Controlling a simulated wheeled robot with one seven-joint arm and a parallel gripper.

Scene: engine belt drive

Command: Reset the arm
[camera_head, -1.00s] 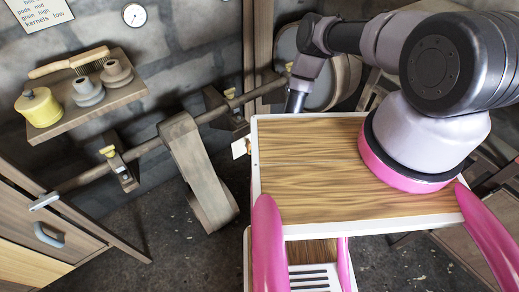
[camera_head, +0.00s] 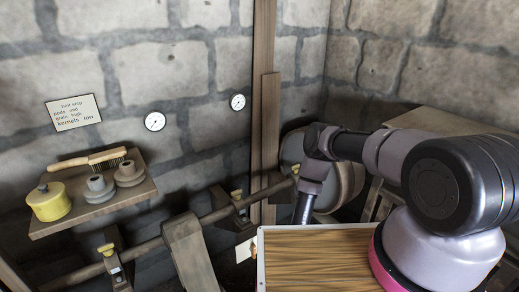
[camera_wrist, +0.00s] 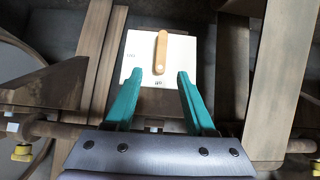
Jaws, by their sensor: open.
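My gripper (camera_wrist: 158,98) shows in the wrist view with its two teal fingers apart and nothing between them. Beyond the fingertips is a white plate (camera_wrist: 190,62) with a wooden handle (camera_wrist: 161,52) on it; I cannot tell its distance from the fingers. In the head view my arm (camera_head: 436,185) is folded at the right, and its lower end reaches down behind the wood-topped surface of my body. The gripper fingers are hidden there. A small white piece (camera_head: 244,250) shows beside that surface.
A long shaft (camera_head: 150,245) with a belt (camera_head: 190,255) runs along the stone wall. A shelf (camera_head: 95,208) holds a yellow pot (camera_head: 49,202), a brush (camera_head: 88,160) and two grey pulleys. A sign (camera_head: 73,112) and two gauges hang above. A large wheel (camera_head: 345,190) stands behind my arm.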

